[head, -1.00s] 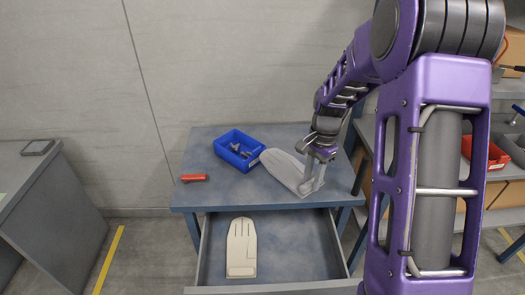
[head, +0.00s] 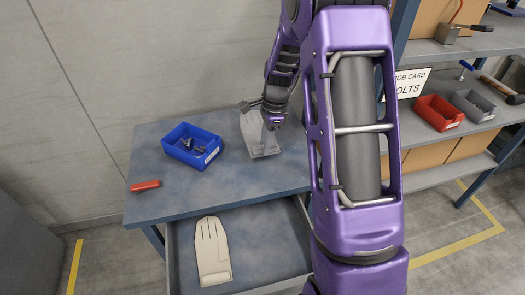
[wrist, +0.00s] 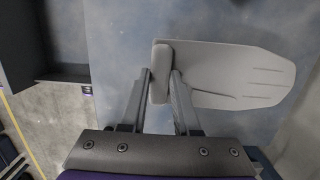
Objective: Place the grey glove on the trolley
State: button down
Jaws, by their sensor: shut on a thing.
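The grey glove (head: 251,131) is over the right part of the blue-grey table, cuff toward the front and fingers toward the wall. My gripper (head: 270,124) is at its right side in the head view. In the wrist view my gripper (wrist: 161,76) is shut on the thick cuff end of the grey glove (wrist: 235,74), and the fingers of the glove point right. I cannot tell whether the glove touches the tabletop. I cannot make out a trolley for certain in either view.
The blue-grey table (head: 160,195) holds a blue bin (head: 192,147) with parts and a red-handled object (head: 145,185). Its open drawer (head: 256,238) holds a cream glove (head: 211,250). Shelving with a red bin (head: 437,113) stands at right.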

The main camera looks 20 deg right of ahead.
jog(key=shift+f, duration=1.8)
jog(key=shift+f, duration=0.1)
jog(key=c, duration=0.6)
grip_release()
jog(key=shift+c, duration=0.2)
jog(key=r, duration=0.4)
jog(key=d+r, duration=0.1)
jog(key=r, duration=0.7)
jog(key=shift+d+p, duration=0.4)
